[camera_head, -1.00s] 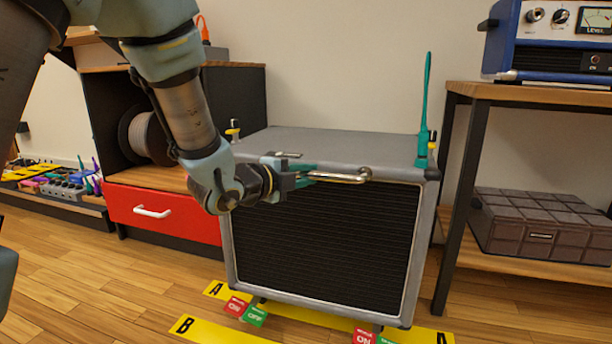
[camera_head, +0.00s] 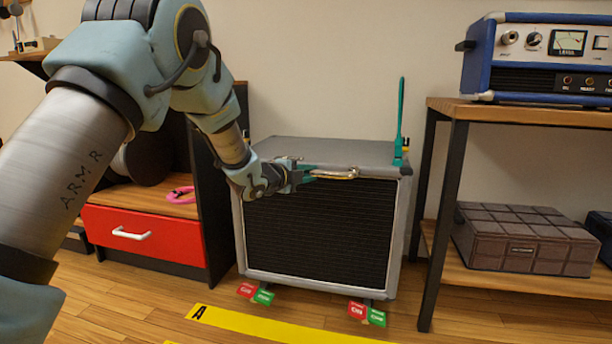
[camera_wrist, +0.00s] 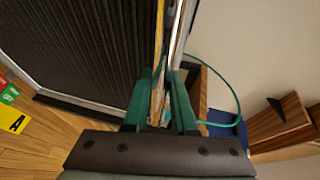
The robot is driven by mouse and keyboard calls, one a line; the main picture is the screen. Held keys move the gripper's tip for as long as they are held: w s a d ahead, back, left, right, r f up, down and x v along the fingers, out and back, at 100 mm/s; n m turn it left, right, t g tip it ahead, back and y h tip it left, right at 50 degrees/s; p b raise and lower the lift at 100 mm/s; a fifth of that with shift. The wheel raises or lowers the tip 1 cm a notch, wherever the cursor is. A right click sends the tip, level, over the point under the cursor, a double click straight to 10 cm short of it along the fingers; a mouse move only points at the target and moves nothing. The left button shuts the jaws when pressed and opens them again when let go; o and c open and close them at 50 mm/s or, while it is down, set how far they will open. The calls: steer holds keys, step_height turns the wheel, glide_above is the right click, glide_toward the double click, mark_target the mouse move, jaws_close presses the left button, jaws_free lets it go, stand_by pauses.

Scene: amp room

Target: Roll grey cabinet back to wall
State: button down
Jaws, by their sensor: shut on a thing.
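The grey cabinet (camera_head: 322,230) stands upright against or very near the wall, with a black ribbed front and a metal bar handle (camera_head: 340,173) at its top front edge. My gripper (camera_head: 308,175) is shut on the left part of that handle. In the wrist view my gripper's green fingers (camera_wrist: 160,105) close at the cabinet's edge, beside its black front (camera_wrist: 75,45). Red and green brake tags (camera_head: 366,313) show at the cabinet's feet. The yellow floor strip marked A (camera_head: 270,327) lies in front of the cabinet. The gap behind the cabinet is hidden.
A black unit with a red drawer (camera_head: 140,232) stands close on the left. A wooden shelf stand (camera_head: 530,112) with a blue amplifier (camera_head: 545,55) and a brown quilted case (camera_head: 525,240) stands close on the right.

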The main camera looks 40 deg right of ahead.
steer(key=shift+w+d, duration=0.3)
steer(key=shift+d, duration=0.05)
steer(key=c, duration=0.7)
jaws_free()
steer(key=shift+d, duration=0.1)
steer(key=p+v, duration=0.3)
steer(key=v, duration=0.8)
steer(key=shift+w, duration=0.1)
